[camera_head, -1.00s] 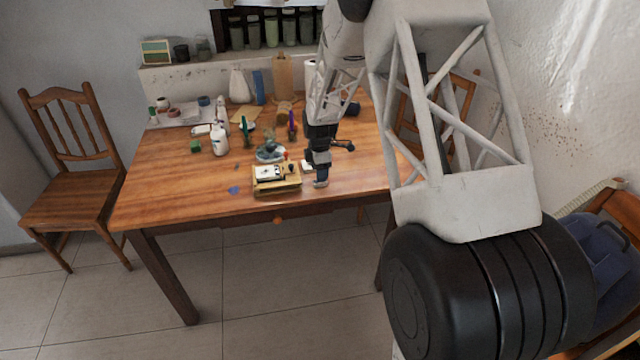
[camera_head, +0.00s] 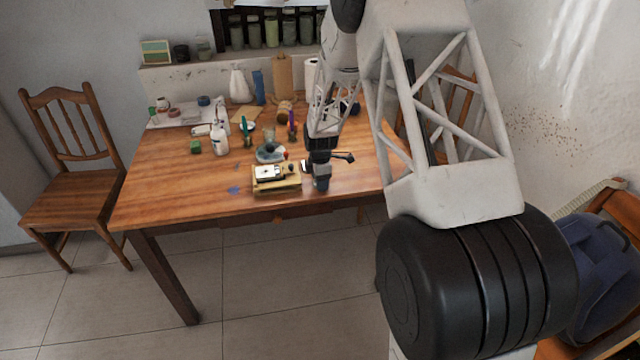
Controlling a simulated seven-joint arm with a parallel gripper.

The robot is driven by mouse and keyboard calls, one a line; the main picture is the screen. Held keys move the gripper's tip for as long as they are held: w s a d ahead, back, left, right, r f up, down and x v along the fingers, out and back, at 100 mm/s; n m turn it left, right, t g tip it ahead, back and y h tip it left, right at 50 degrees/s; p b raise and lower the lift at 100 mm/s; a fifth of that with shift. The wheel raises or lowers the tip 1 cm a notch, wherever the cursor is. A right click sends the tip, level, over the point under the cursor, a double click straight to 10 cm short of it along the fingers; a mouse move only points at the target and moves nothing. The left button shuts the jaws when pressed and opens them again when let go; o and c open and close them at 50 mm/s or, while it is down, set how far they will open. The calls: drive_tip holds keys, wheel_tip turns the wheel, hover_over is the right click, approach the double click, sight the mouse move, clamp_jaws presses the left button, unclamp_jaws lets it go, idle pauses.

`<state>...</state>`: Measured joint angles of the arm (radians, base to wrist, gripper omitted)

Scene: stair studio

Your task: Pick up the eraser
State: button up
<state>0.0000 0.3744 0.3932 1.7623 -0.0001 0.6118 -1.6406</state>
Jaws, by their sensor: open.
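My gripper (camera_head: 316,175) is low over the front right part of the wooden table (camera_head: 180,180), pointing down, just right of a yellowish box or tray (camera_head: 277,185). The gripper is open and small in view; nothing shows held between its fingers. A small whitish block (camera_head: 305,166) shows right beside the gripper's left side and may be the eraser; it is too small to be sure. Whether the gripper touches it cannot be told. The gripper partly hides the table behind it.
A white device lies on the yellowish tray. A grey-blue dish (camera_head: 270,152) stands behind it. White bottles (camera_head: 219,140), a green block (camera_head: 195,147) and a dark blue patch (camera_head: 234,190) are further left. The table's front left is mostly clear.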

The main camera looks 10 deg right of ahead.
drive_tip(key=c, duration=1)
drive_tip(key=shift+r, duration=0.1)
drive_tip(key=shift+r, duration=1.8)
drive_tip(key=s+r, duration=0.1)
drive_tip(key=s, duration=1.5)
drive_tip(key=shift+r, duration=0.1)
